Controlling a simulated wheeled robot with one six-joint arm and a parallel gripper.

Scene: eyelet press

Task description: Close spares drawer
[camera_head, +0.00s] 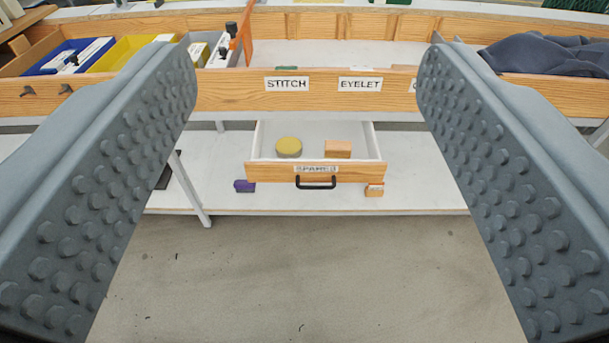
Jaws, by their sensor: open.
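The spares drawer (267,173) stands pulled out below the bench, in the middle of the view. It has a wooden front with a "SPARES" label, a black handle (316,186) and white inner walls. A round yellow-topped tin (289,147) and a wooden block (338,149) lie in it. My gripper (310,75) is open and empty. Its two grey studded fingers frame the view at left and right, apart from the drawer, which shows between and beyond them.
A wooden bench front (230,92) with "STITCH" and "EYELET" labels runs above the drawer. A purple block (244,186) and a small orange-brown block (374,190) sit beside the drawer front on the white lower shelf (420,195). Dark cloth (550,55) lies at upper right. The floor in front is clear.

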